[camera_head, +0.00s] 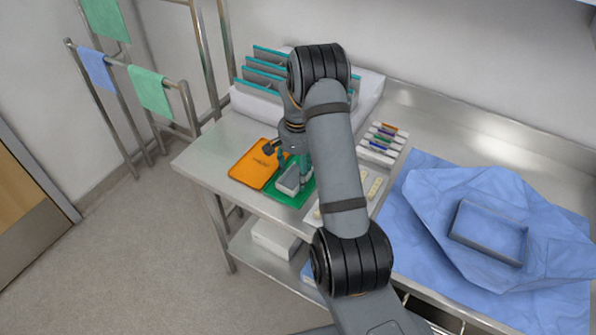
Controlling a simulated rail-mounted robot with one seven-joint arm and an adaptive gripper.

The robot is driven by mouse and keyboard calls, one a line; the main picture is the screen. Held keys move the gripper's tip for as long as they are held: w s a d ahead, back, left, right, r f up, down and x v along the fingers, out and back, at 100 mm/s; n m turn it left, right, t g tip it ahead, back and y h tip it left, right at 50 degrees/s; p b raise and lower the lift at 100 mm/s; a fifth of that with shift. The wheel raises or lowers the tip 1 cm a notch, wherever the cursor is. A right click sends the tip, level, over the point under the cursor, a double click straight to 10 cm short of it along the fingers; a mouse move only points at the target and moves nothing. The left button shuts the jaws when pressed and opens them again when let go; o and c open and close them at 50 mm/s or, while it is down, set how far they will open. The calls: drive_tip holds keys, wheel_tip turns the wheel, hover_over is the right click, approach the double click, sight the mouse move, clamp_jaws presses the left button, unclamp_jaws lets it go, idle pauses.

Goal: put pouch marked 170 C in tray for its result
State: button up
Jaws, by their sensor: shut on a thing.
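My gripper (287,162) points down over the green tray (300,199) and is shut on a small pale grey item, which looks like the pouch (289,182). No 170 C marking can be read on it. The pouch is over the green tray; I cannot tell whether it touches the tray floor. The orange tray (250,172) lies flat just left of the green one, with small dark lettering too small to read. My arm hides the right part of the green tray and part of the gripper.
A rack of teal-edged pouches (262,68) stands behind. A holder with coloured labels (382,142) and a light tray with pale strips (376,187) lie right of my arm. A blue wrap (440,205) with a grey open box (488,228) covers the right. Towel rails (130,110) stand left.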

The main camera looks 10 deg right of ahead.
sight(298, 174)
drive_tip(key=shift+f, duration=0.1)
drive_tip(key=o, duration=0.4)
drive_tip(key=shift+f, duration=0.1)
drive_tip(key=o, duration=0.4)
drive_tip(key=shift+o, duration=0.7)
drive_tip(key=shift+w+r, duration=0.1)
drive_tip(key=shift+r, duration=0.45)
wheel_tip(298, 174, up, 11)
drive_tip(key=b, duration=0.1)
drive_tip(key=shift+r, duration=0.2)
